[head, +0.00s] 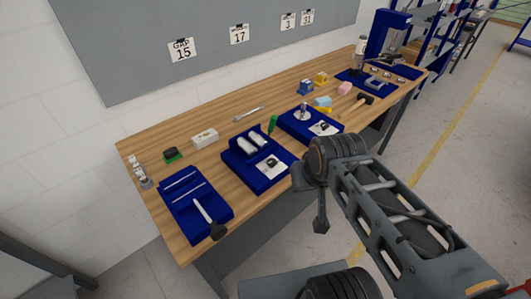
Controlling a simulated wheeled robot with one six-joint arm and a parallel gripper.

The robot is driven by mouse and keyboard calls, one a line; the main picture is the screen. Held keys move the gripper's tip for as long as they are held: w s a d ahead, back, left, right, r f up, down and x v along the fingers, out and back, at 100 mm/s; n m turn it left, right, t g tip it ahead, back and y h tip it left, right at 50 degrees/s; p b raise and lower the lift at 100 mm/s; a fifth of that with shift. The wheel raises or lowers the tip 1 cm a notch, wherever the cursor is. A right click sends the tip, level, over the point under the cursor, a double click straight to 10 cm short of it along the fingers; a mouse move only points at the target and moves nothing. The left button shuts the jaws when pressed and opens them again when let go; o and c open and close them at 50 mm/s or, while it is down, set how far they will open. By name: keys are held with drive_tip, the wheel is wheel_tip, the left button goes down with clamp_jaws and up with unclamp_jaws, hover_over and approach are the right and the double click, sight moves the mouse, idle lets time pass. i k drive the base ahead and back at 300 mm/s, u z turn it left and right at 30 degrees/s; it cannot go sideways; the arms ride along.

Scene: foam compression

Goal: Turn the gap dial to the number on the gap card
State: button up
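The gap card (181,50) hangs on the grey wall board and reads "GAP 15". A blue fixture (245,178) with two white rollers (248,143) stands mid-bench. On its front is a white plate with a small dark knob (271,162). A second blue fixture (297,133) to its right has a similar plate and knob (323,126). I cannot read either scale or tell which knob is the gap dial. My gripper (321,226) hangs in front of the bench edge, apart from both knobs. Its fingers are too dark and small to show whether they are open.
Other cards on the board (130,60) read 17, 3 and 31. A blue tray (195,207) with a dark-headed tool is at the bench's left end. A wrench (249,114), foam blocks (345,88) and a mallet (357,101) lie on the bench (220,118).

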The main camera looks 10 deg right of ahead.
sight(271, 162)
drive_tip(key=z, duration=0.1)
drive_tip(key=k, duration=0.35)
drive_tip(key=u, duration=0.75)
drive_tip(key=i, duration=0.65)
